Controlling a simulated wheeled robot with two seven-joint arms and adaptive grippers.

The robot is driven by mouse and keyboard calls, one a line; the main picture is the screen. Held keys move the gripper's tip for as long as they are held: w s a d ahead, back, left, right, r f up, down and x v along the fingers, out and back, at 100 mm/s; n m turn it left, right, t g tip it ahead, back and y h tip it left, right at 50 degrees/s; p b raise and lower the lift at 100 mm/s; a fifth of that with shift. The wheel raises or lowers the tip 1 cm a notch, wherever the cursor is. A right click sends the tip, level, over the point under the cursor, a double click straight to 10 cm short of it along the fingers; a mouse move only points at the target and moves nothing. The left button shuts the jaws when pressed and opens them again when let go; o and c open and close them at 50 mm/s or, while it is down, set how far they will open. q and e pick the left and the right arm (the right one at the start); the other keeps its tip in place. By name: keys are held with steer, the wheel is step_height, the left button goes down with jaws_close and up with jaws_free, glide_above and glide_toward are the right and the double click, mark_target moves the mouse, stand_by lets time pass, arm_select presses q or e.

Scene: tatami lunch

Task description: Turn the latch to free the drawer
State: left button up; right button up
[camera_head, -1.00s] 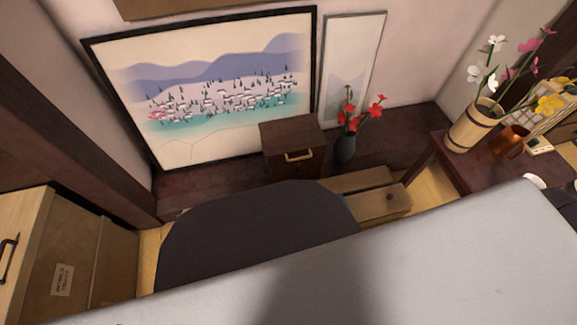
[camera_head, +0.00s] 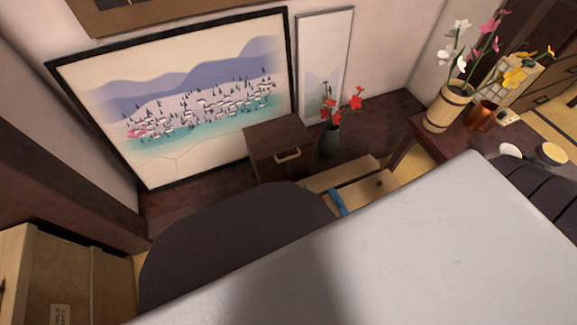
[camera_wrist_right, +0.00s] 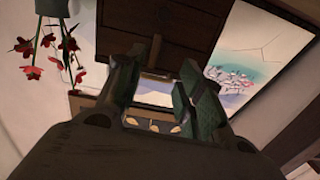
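A small dark wooden cabinet (camera_head: 268,137) with a light brass-like handle (camera_head: 288,155) on its front stands at the wall under the large picture. Its brown front also fills the upper middle of the right wrist view (camera_wrist_right: 150,22), seen roughly upside down. A short dark wooden piece (camera_wrist_right: 178,52) shows near that front; I cannot tell whether it is the latch. My right gripper (camera_wrist_right: 160,95) is open, its two greenish fingers apart with nothing held between them. My left gripper is not in view.
A vase of red flowers (camera_head: 330,140) stands close right of the cabinet. A low wooden box (camera_head: 365,190) lies in front. A table (camera_head: 415,128) with a flower bucket (camera_head: 447,108) is at right. Framed pictures (camera_head: 190,85) lean on the wall. A wooden cabinet (camera_head: 75,275) is lower left.

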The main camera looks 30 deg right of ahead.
mark_target(288, 163)
steer(key=shift+d+r, duration=0.2)
steer(key=shift+r, duration=0.3)
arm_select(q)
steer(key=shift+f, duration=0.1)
arm_select(e)
steer(key=shift+w, duration=0.2)
steer(key=shift+w+d+b, duration=0.2)
steer(key=shift+w+b, duration=1.05)
steer(key=shift+w, duration=2.1)
steer(key=shift+w+d+b, duration=0.15)
steer(key=shift+w+b, duration=1.05)
steer(key=shift+w, duration=2.15)
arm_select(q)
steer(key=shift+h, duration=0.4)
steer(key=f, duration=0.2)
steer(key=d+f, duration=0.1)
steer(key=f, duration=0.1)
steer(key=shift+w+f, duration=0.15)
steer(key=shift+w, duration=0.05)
arm_select(e)
jaws_close()
